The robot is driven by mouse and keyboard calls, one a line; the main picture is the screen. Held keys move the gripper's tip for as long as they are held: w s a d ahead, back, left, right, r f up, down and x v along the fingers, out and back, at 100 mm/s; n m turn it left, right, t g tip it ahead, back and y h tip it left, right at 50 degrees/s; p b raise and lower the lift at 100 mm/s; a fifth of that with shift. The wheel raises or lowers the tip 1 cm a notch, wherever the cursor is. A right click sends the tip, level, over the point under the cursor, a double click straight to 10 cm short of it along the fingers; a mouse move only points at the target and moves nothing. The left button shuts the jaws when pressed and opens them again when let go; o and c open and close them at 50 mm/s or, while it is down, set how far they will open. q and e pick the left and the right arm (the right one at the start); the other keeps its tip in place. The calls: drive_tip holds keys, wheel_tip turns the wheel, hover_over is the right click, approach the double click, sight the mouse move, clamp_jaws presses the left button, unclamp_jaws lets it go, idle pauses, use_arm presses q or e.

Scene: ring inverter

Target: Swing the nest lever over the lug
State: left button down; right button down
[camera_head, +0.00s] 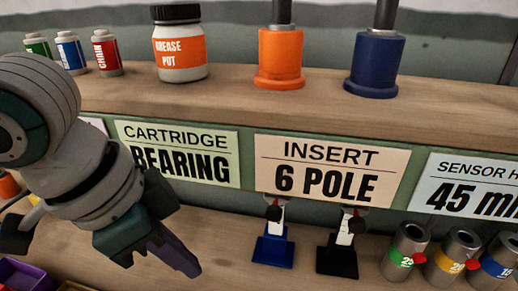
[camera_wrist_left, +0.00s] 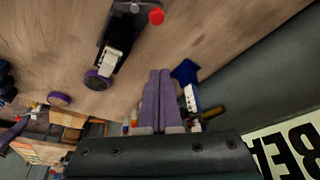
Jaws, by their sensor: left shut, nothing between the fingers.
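My left gripper (camera_head: 190,265) comes in from the left in the head view, its purple fingers pointing down and right in front of the lower shelf. In the left wrist view its two fingers (camera_wrist_left: 158,72) are together with nothing between them. Ahead of and left of them in that view is a black fixture (camera_wrist_left: 128,22) with a red knob (camera_wrist_left: 156,15), a white part (camera_wrist_left: 109,62) and a purple ring (camera_wrist_left: 98,80). The fingers are apart from the knob. I cannot tell for certain whether this is the nest lever, and no lug can be made out. My right gripper is not visible.
A blue stand (camera_head: 272,250) and a black stand (camera_head: 337,260) are on the lower shelf, right of my left gripper. A purple bin (camera_head: 25,275) is lower left.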

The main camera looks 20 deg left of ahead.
use_arm(q)
drive_tip(key=b+x, duration=0.2)
drive_tip(key=x, duration=0.8)
drive_tip(key=shift+s+a+f, duration=0.15)
drive_tip(key=shift+s+a+p, duration=0.15)
drive_tip(key=shift+s+a, duration=0.35)
drive_tip(key=shift+s, duration=0.25)
drive_tip(key=shift+s+a+p, duration=0.15)
drive_tip(key=shift+s+a, duration=0.4)
drive_tip(key=shift+s, duration=0.2)
drive_tip(key=shift+p, duration=0.4)
drive_tip(key=shift+a+n, duration=0.1)
drive_tip(key=shift+n, duration=0.3)
drive_tip(key=shift+p, duration=0.35)
